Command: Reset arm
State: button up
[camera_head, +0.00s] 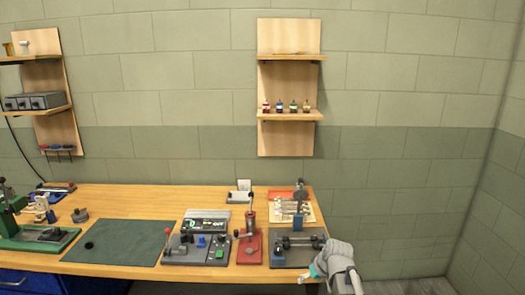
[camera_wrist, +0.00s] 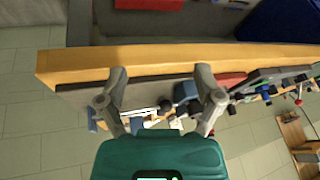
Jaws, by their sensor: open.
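My gripper (camera_wrist: 160,105) is open in the wrist view, its two grey fingers spread with nothing between them. In the head view my gripper (camera_head: 308,274) is at the front right corner of the wooden workbench (camera_head: 130,200). It is close to a dark plate fixture (camera_head: 285,258) with a grey rod-like part on it; I cannot tell whether it touches. The bench edge (camera_wrist: 150,62) crosses the wrist view behind the fingers.
A red press (camera_head: 250,245), a grey control box (camera_head: 195,250) and a dark green mat (camera_head: 118,242) stand along the bench. A green machine (camera_head: 38,235) is at the left. Wall shelves (camera_head: 290,116) hold small bottles. The floor right of the bench looks clear.

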jog(key=s+d+m+g+h+p, duration=0.1)
jog(key=s+m+g+h, duration=0.1)
jog(key=s, duration=1.1)
jog(key=shift+d+m+g+h, duration=0.15)
jog(key=shift+m+g+h, duration=0.25)
jog(key=shift+g+h, duration=0.45)
jog(key=shift+s, duration=0.1)
